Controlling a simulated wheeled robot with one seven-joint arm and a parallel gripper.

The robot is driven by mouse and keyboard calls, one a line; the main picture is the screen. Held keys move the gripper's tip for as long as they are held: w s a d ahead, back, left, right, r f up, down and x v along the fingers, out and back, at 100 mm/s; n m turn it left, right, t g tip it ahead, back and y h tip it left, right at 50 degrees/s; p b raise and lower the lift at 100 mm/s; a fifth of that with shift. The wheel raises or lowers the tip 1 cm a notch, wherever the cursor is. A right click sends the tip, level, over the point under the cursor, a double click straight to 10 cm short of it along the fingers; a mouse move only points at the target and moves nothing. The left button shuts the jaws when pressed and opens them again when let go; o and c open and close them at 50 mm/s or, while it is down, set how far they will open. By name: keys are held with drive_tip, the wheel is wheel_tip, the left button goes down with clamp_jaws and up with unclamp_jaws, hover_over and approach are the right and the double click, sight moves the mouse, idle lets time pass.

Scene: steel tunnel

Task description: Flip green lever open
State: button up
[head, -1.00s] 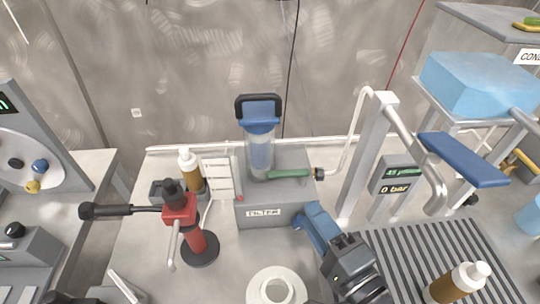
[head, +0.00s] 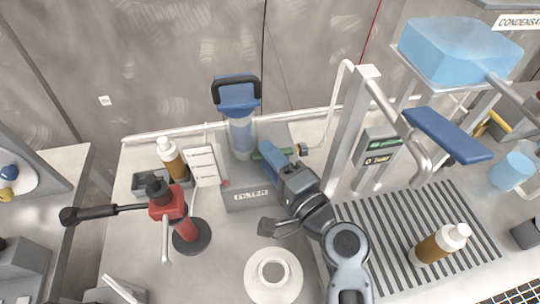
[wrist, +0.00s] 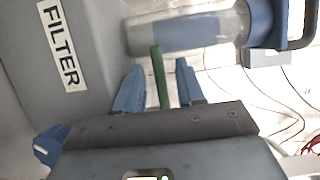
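The green lever (head: 262,154) lies on top of the grey filter box (head: 249,197), at the foot of the clear filter cylinder with its blue cap and black handle (head: 238,98). My gripper (head: 268,152) is at the lever, and its blue fingers cover part of it in the head view. In the wrist view, the green lever (wrist: 159,78) stands between the two blue fingertips (wrist: 157,82). A gap shows on each side of the lever, so the gripper is open around it and does not grip it.
A red pump with a black handle (head: 175,210) and a brown bottle (head: 171,158) stand left of the filter. A white ring-shaped part (head: 272,277) is in front. A metal post (head: 352,130) and a slatted tray (head: 385,215) are to the right.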

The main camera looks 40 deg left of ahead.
clamp_jaws()
idle(0.4)
